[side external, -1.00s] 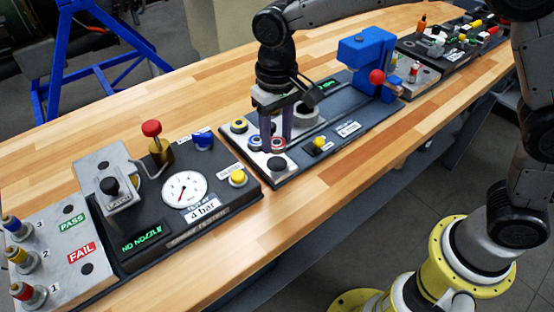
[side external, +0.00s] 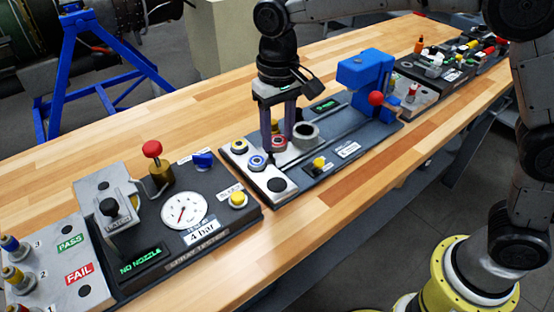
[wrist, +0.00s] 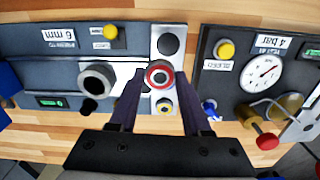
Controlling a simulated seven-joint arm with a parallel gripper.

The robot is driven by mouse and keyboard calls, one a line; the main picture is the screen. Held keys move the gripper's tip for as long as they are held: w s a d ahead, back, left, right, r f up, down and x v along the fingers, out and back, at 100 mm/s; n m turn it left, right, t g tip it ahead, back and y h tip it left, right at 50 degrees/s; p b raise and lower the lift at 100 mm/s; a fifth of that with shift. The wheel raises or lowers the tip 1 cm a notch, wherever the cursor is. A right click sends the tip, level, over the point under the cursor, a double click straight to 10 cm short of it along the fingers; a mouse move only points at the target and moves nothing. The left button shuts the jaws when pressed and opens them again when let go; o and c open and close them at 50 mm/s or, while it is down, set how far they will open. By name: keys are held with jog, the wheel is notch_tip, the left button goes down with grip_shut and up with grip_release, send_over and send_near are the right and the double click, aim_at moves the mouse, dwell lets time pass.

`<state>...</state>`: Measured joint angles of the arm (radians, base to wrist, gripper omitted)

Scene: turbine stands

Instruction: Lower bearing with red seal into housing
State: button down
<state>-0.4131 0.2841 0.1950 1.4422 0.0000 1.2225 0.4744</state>
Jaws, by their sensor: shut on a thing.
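The bearing with the red seal (side external: 279,143) is held between the two fingertips of my gripper (side external: 278,140), raised a little above the light parts plate (side external: 284,196). In the wrist view the red-sealed bearing (wrist: 159,74) shows between my fingertips (wrist: 159,77), its ring facing the camera. The housing, a thick grey ring with a dark open bore (side external: 306,131), stands to the right of the bearing in the side view. It is to the left in the wrist view (wrist: 97,80). The bore looks empty.
A blue-sealed bearing (side external: 257,162) and a yellow-sealed one (side external: 239,147) sit on the plate. A blue press (side external: 366,75) with a red knob stands right of the housing. The spray tester (side external: 184,209) is at left. The wooden bench behind is clear.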

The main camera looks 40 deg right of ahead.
aim_at(305, 131)
jog(key=w+d+m, duration=0.4)
jog(key=w+d, duration=0.2)
jog(key=d, duration=0.7)
jog(key=shift+w+d+f, duration=0.15)
jog(key=shift+f, duration=2.5)
jog(key=shift+f, duration=0.4)
jog(key=shift+c, duration=0.6)
grip_release()
notch_tip(305, 131, up, 7)
